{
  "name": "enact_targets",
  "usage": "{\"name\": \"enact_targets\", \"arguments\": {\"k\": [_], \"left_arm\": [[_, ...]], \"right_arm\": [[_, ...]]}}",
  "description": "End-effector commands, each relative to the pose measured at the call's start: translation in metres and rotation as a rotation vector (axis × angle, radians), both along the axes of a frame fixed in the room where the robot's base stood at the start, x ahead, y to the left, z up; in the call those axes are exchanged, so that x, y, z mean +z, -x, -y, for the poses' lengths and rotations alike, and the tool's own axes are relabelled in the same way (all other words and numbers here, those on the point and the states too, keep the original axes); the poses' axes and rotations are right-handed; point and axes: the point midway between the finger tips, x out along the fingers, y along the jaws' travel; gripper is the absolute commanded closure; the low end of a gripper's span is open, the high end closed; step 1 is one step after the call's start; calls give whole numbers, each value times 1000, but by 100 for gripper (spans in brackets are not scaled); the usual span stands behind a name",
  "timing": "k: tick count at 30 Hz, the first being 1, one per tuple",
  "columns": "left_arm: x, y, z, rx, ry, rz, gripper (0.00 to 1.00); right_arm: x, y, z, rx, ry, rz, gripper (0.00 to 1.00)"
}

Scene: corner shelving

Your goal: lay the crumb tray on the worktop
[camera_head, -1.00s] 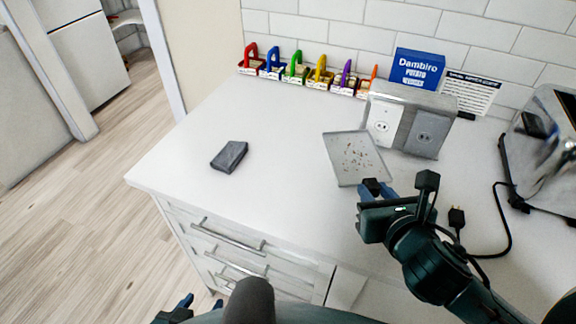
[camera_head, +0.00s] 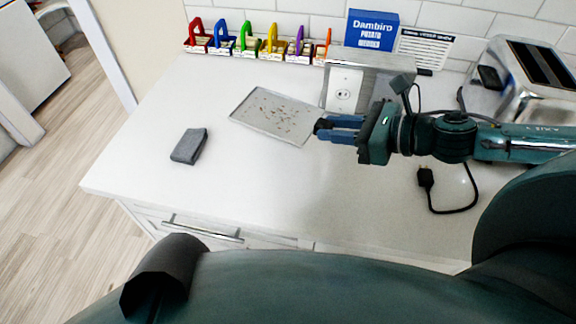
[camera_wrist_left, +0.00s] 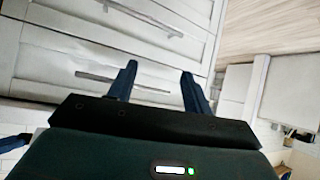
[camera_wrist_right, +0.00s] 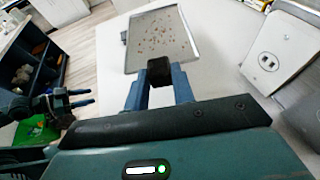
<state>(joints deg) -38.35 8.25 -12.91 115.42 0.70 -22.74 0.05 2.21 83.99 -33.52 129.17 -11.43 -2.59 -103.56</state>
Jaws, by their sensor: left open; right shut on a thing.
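The crumb tray (camera_head: 262,126) is a flat grey metal tray with brown crumbs on it. My right gripper (camera_head: 322,128) is shut on its near right end, and the tray is over the white worktop (camera_head: 240,205). I cannot tell whether it touches the surface. In the right wrist view the tray (camera_wrist_right: 190,58) extends away from my fingers, with a dark block (camera_wrist_right: 159,71) between the fingertips. My left gripper (camera_wrist_left: 160,75) is open and empty in front of the white drawer fronts, seen in the left wrist view.
A grey folded cloth (camera_head: 188,146) lies left of the tray. A socket box (camera_head: 343,90) stands just behind the gripper. A toaster (camera_head: 520,80) is at the right, with a plug (camera_head: 425,178) and cord in front. Coloured holders (camera_head: 250,40) line the wall. The worktop's front middle is clear.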

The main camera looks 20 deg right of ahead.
Motion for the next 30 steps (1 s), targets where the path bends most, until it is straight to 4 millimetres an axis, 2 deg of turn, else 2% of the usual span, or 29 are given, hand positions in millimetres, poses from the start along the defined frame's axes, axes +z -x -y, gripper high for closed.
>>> {"name": "enact_targets", "arguments": {"k": [7,17,23,27,30], "left_arm": [[2,-1,-2,3,-4,1,50],[0,-4,-3,2,-6,8,50],[-17,-7,2,-16,2,31,50],[-16,-11,13,-45,22,78,50],[-10,-13,18,-55,34,99,50]], "right_arm": [[1,17,6,181,17,-25,100],[1,24,8,268,22,-25,100],[-28,24,7,269,19,-23,100],[-52,24,7,268,20,-22,100],[-60,24,7,268,19,-21,100]]}}
